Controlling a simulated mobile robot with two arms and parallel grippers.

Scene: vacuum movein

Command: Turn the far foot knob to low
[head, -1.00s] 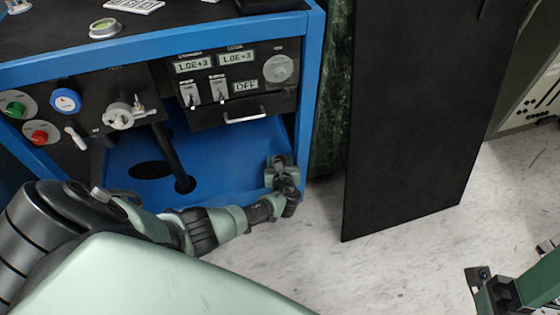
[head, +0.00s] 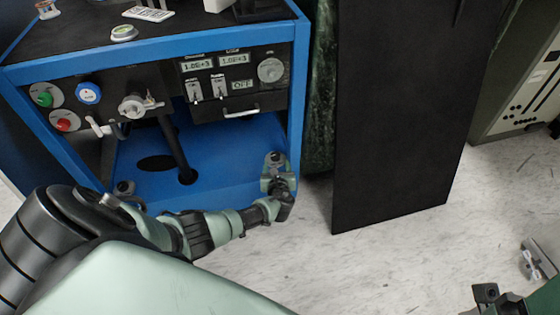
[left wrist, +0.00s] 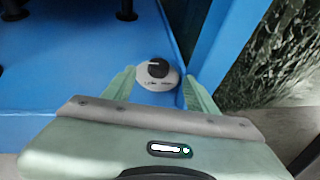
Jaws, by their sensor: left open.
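The far foot knob (left wrist: 158,72) is a round white dial with a black grip and small markings around it. It sits on the blue floor of the cart near its right front corner. My left gripper (left wrist: 157,75) is open, with one green finger on each side of the dial in the left wrist view. I cannot tell whether the fingers touch it. In the head view my left gripper (head: 277,167) is at that same corner and the dial is mostly hidden. Part of my right arm shows at the lower right; its jaws are unclear.
Another dark foot knob (head: 124,187) is at the left front of the cart floor. The blue cart post (head: 298,95) rises close to the right of my left gripper. A black panel (head: 395,120) stands farther right. The floor in front is clear.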

